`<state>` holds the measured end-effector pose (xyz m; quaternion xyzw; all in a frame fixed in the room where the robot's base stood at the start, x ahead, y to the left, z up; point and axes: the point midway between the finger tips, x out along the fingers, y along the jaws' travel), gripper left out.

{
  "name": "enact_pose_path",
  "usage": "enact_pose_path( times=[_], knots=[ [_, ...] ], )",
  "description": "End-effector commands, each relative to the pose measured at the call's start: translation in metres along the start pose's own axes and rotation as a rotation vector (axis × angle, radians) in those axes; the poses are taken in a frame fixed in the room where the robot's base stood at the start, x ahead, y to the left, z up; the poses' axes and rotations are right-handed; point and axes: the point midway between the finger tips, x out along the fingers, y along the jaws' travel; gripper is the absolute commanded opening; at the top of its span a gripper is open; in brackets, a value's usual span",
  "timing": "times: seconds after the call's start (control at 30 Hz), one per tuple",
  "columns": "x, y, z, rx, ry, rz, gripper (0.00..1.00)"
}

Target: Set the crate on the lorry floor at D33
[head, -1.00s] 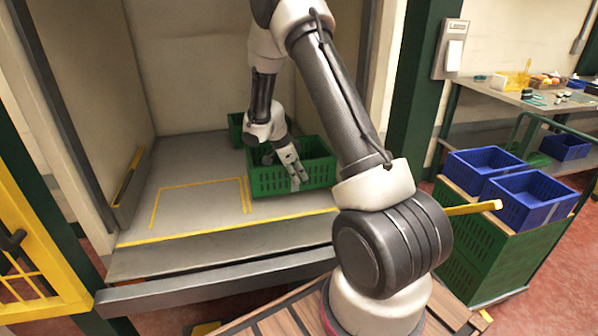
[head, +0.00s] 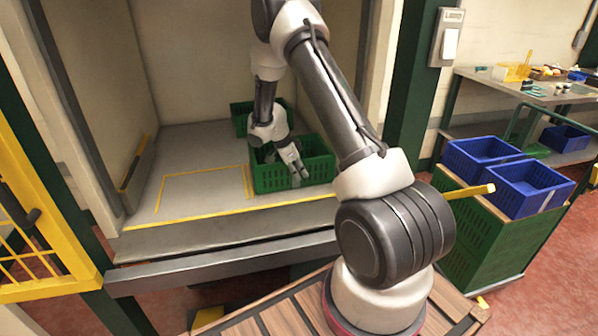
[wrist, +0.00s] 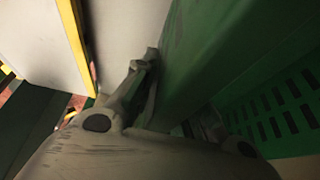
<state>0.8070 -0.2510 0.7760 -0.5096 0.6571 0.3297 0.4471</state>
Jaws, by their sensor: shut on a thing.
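A green slatted crate (head: 268,180) is at the right of the lorry floor (head: 200,150), just behind the yellow front line in the head view. My gripper (head: 298,177) is shut on its near wall, with the fingers over the rim. The crate looks upright and level. Its base is on or very close to the floor; I cannot tell which. In the wrist view the crate's green wall (wrist: 265,112) fills the right side, and my gripper (wrist: 150,65) lies along it. No D33 label is readable.
A second green crate (head: 239,120) stands behind the held one, partly hidden by my arm. An empty yellow-outlined bay (head: 200,192) lies to the left. Lorry walls close in the sides. Blue crates (head: 530,188) stand on a green stack at the right.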

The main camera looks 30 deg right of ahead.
Motion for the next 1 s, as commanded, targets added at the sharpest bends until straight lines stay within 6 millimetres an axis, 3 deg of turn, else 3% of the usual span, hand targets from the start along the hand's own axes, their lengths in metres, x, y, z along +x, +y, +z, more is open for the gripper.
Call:
enact_pose_path(
  times=[0.17, 0.2, 0.33, 0.73, 1.0],
  knots=[
    [0.0, -0.001, 0.0, 0.0, 0.0, -0.001, 0.0],
    [0.0, -0.001, 0.0, 0.0, 0.0, -0.001, 0.16],
    [0.0, 0.0, 0.0, 0.0, 0.0, -0.001, 0.39],
    [-0.007, 0.0, 0.0, 0.0, 0.0, -0.001, 0.39],
    [-0.061, -0.001, 0.0, 0.0, -0.001, -0.005, 0.39]
  ],
)
